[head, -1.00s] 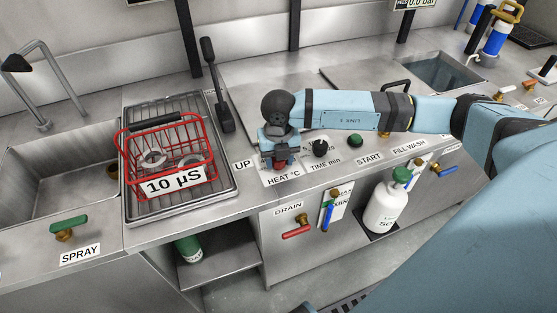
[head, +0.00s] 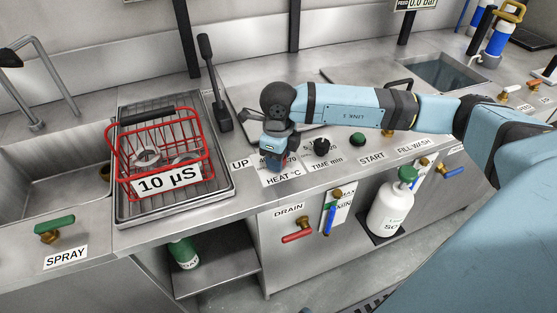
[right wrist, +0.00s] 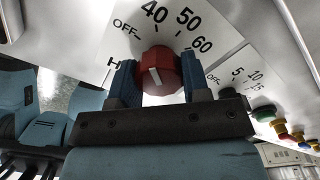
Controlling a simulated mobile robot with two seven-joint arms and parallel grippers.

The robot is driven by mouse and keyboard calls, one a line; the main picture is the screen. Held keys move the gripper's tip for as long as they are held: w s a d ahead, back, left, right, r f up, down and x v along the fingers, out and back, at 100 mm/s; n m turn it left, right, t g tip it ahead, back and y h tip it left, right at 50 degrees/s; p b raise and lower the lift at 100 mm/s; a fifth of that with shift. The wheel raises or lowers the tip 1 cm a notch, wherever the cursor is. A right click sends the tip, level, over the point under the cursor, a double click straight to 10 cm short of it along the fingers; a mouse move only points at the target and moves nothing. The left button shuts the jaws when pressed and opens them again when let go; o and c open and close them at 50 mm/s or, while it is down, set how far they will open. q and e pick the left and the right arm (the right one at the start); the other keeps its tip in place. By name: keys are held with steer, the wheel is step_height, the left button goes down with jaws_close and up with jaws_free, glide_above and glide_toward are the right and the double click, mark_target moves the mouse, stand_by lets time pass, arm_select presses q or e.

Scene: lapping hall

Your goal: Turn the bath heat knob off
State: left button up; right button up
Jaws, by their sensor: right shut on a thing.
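My right gripper (right wrist: 157,80) is shut on the knob, one blue finger on each side. In the head view my right gripper (head: 275,157) points down above the HEAT °C label (head: 284,178) and mostly hides the knob. My left gripper is not in view.
A black TIME min knob (head: 321,147) and a green START button (head: 357,139) sit to the right on the panel. A red wire basket (head: 165,120) stands on the tray at left. A black lever (head: 222,115) stands behind. A DRAIN handle (head: 298,237) is below.

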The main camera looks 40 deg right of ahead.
steer(key=shift+f+n+b, duration=0.1)
steer(key=shift+n+b, duration=0.35)
steer(key=shift+n, duration=0.55)
steer(key=shift+n+b, duration=0.35)
steer(key=shift+n, duration=0.35)
steer(key=shift+n+b, duration=0.3)
steer(key=shift+n, duration=0.4)
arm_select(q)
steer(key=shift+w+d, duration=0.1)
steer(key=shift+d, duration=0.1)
arm_select(e)
steer(key=shift+n, duration=0.5)
arm_select(q)
steer(key=shift+b, duration=0.3)
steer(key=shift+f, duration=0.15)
arm_select(e)
steer(key=o, duration=0.9)
steer(key=shift+o, duration=0.2)
